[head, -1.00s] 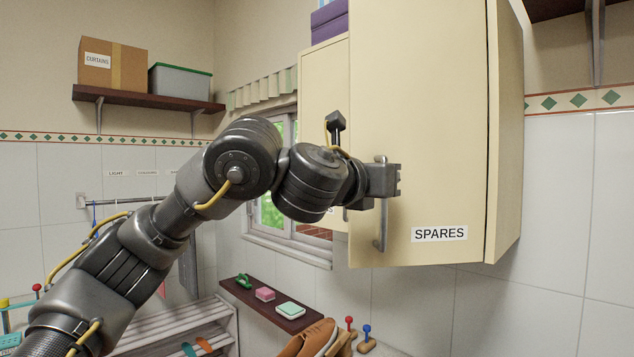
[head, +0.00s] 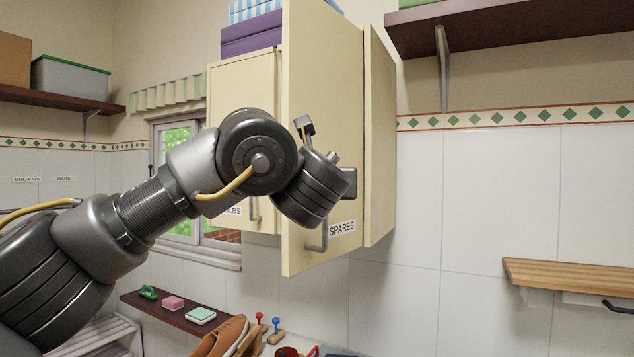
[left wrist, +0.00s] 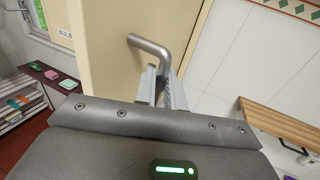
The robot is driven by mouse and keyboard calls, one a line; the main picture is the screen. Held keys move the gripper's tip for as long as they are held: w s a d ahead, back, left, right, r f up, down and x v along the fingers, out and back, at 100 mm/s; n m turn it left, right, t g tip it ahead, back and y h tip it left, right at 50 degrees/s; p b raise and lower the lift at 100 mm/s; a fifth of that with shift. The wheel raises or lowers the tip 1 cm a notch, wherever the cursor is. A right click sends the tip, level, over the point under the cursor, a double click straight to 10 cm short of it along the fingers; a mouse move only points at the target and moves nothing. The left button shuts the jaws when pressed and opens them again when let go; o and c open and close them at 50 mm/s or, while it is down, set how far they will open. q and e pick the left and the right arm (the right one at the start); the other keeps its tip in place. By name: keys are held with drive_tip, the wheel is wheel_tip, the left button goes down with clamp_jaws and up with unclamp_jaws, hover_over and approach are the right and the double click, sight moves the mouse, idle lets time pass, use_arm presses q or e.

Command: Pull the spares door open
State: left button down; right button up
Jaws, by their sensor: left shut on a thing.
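The cream spares door (head: 318,120) carries a SPARES label (head: 342,228) and stands swung partly out from its wall cabinet (head: 379,140). Its metal bar handle (head: 318,246) shows below my left wrist in the head view. In the left wrist view the handle (left wrist: 150,45) bends out from the door and runs down between the fingers. My left gripper (left wrist: 163,85) is shut on this handle. In the head view its fingers are mostly hidden behind my own wrist. My right gripper is not in view.
A neighbouring cabinet door (head: 243,140) with its own handle is closed at the left. A small dark shelf (head: 165,312) with soap-like blocks is below. A wooden slatted shelf (head: 570,275) is at the right. The tiled wall between is clear.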

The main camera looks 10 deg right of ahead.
use_arm(q)
drive_tip(key=shift+r, duration=0.25)
drive_tip(key=c, duration=1.9)
unclamp_jaws()
drive_tip(key=shift+c, duration=0.2)
drive_tip(key=o, duration=0.4)
drive_tip(key=shift+w+f, duration=0.1)
drive_tip(key=shift+f, duration=0.05)
drive_tip(key=shift+c, duration=0.2)
drive_tip(key=b+v, duration=1)
drive_tip(key=shift+s+b, duration=0.3)
drive_tip(key=shift+s, duration=0.1)
